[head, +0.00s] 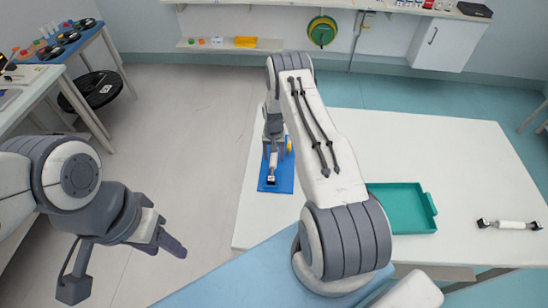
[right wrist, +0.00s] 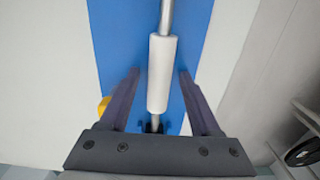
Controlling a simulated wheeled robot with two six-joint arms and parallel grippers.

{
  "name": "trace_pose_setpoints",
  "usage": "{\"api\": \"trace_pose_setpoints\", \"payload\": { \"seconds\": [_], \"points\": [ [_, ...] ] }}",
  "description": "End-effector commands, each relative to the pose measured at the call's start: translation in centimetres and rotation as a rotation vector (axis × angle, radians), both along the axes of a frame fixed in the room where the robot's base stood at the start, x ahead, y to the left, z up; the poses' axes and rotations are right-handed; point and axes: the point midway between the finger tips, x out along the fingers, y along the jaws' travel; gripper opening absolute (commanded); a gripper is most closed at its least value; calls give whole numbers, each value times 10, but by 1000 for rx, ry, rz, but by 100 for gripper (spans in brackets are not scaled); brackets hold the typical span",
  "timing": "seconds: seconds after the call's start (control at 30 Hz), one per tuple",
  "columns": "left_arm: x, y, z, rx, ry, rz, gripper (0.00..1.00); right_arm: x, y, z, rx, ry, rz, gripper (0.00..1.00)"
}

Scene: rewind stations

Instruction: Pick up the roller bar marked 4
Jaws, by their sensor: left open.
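A roller bar with a white sleeve (right wrist: 161,75) and metal shaft lies over a blue mat (right wrist: 115,45). In the head view the bar (head: 273,163) shows partly below my right gripper, on the blue mat (head: 283,184). My right gripper (right wrist: 158,74) is open, with one finger on each side of the sleeve and gaps to both. A second roller bar (head: 510,225) with dark end blocks lies at the table's right. I cannot read a number on either bar. My left gripper (head: 172,246) is open and empty, away from the table at the left.
A teal tray (head: 402,208) stands on the white table (head: 450,150), right of my right arm. A yellow object (head: 289,145) is beside the blue mat. Side tables with spools (head: 68,38) stand at the upper left. The floor between is clear.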

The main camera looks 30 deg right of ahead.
Motion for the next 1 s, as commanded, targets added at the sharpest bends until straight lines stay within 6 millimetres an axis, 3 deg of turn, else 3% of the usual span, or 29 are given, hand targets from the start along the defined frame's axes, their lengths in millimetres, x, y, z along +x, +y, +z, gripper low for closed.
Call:
{"api": "trace_pose_setpoints", "payload": {
  "seconds": [0.03,0.13,0.17,0.67,0.93,1.0],
  "points": [
    [0,0,0,0,0,0,50,0,0,0,0,0,0,40],
    [0,0,0,0,0,0,50,0,0,0,0,0,0,2],
    [0,0,0,0,0,0,50,0,0,0,0,0,0,0],
    [0,0,-4,0,0,1,50,1,0,7,-1,-2,0,0],
    [0,0,-24,0,0,4,50,2,-1,42,-4,-5,0,0],
    [0,0,-30,0,0,4,50,-16,-14,51,-3,-2,-7,0]
  ]
}}
